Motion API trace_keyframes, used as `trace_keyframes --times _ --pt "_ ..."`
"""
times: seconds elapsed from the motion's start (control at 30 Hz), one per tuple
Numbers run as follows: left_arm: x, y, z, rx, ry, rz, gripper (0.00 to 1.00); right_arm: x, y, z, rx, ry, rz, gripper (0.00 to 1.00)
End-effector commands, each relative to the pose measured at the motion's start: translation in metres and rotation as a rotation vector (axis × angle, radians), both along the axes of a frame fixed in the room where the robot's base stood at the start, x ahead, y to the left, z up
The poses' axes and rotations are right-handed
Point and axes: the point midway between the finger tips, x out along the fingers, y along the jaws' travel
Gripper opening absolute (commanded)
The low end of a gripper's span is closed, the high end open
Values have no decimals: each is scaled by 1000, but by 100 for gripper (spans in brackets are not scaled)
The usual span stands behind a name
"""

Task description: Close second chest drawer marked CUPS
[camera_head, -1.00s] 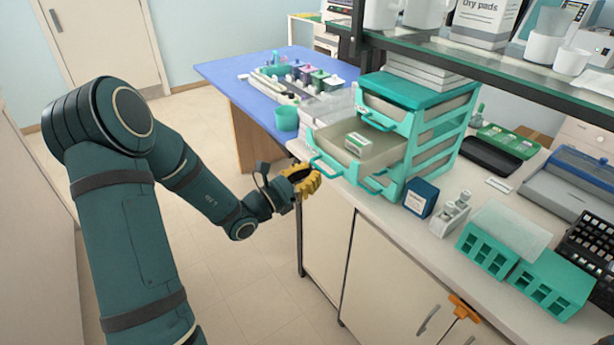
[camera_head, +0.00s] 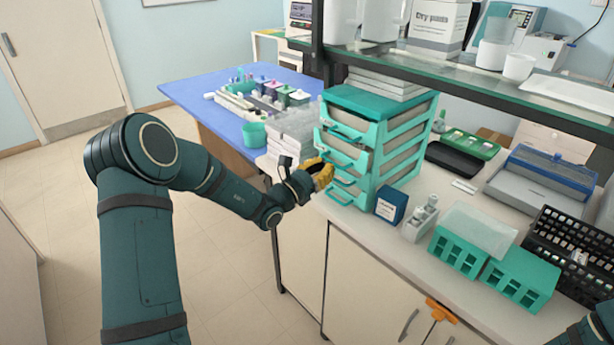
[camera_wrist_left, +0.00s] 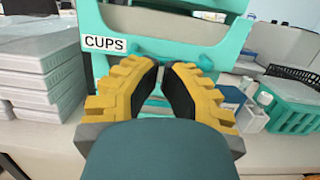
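The teal drawer chest (camera_head: 378,103) stands on the counter, with stacked drawers that have teal handles. Any small remaining gap cannot be told. My left gripper (camera_head: 325,174) is at the front of the chest, and its yellow fingers (camera_wrist_left: 161,68) converge with tips nearly together and nothing visibly held. The tips cover part of the drawer's handle; contact is unclear. My right gripper is out of view.
Grey-white stacked trays (camera_wrist_left: 40,65) stand left of the chest. A dark blue box (camera_head: 391,204) and teal racks (camera_head: 519,279) are to its right. A glass shelf (camera_head: 480,78) overhangs the counter behind. Floor is free in front.

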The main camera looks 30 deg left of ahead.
Motion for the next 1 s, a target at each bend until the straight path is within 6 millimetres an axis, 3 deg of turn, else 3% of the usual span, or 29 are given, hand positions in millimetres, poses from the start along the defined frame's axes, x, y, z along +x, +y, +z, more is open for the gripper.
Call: trace_keyframes --times 0.3,0.77,1.0 --pt "25 -11 0 -1 -1 0 0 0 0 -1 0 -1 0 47" --pt "26 -11 2 -1 -4 -1 0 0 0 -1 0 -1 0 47" --pt "24 -2 -2 0 -2 -3 0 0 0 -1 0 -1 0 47"
